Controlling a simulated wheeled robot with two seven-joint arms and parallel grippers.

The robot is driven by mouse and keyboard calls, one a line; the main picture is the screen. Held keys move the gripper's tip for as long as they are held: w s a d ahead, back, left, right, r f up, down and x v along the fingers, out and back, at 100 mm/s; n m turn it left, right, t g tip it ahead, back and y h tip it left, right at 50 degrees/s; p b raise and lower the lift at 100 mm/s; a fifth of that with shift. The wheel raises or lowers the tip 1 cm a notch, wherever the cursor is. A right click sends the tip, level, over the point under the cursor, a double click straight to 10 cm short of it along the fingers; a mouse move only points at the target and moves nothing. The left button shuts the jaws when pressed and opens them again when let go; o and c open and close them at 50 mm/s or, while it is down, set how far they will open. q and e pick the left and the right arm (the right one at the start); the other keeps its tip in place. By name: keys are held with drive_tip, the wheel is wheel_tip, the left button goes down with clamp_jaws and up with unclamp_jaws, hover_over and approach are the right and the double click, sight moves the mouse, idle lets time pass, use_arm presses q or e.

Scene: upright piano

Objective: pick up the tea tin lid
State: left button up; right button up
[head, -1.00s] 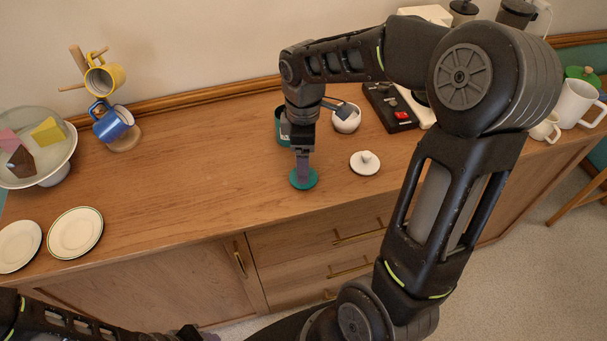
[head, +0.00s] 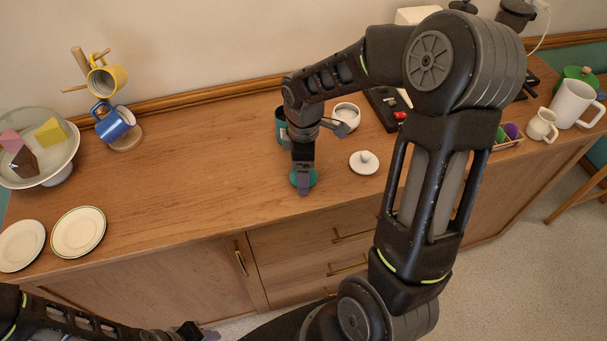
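The tea tin lid (head: 312,180), a round teal disc, lies on the wooden sideboard near its front edge. My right gripper (head: 303,190) points down right over it and covers its middle. Only the lid's sides show past the fingers, so I cannot tell whether they touch or hold it. The teal tea tin (head: 280,124) stands just behind, partly hidden by my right arm. My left gripper (head: 202,334) is low at the bottom edge, in front of the sideboard and away from the lid; its opening is unclear.
A white knobbed lid (head: 364,163) lies right of the teal lid, with a white bowl (head: 346,114) behind. Two plates (head: 78,232), a cake stand (head: 62,165) and a mug tree (head: 126,141) stand at left. The sideboard top (head: 200,180) between is clear.

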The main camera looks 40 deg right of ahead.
drive_tip(key=c, duration=1.4)
drive_tip(key=shift+r, duration=0.45)
clamp_jaws()
wheel_tip(320, 180, up, 9)
drive_tip(key=shift+b, duration=0.75)
drive_tip(key=shift+r, duration=0.1)
